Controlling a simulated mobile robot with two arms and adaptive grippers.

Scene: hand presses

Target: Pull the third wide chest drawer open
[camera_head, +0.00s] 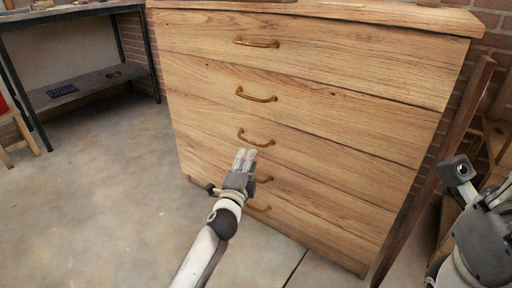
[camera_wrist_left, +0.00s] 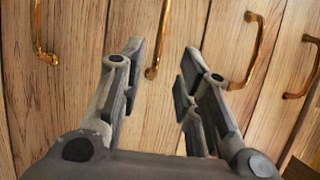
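A wooden chest (camera_head: 330,65) has several wide drawers stacked one above another, each with a curved brass handle, and all look closed. The third drawer's handle (camera_head: 256,139) is visible just above my left gripper (camera_head: 244,158). The gripper's fingers point up toward the front, a little below and left of the handle in the picture. In the left wrist view the fingers (camera_wrist_left: 163,60) are spread apart, with a handle (camera_wrist_left: 157,45) between them in the picture and nothing held. Part of my right arm shows at the right edge; its fingers are not clear.
A dark shelf table (camera_head: 90,82) stands at the left, with a small stool (camera_head: 18,135) by it. A wooden post (camera_head: 440,165) leans close to the chest's right side. The floor (camera_head: 100,200) left of the chest is clear.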

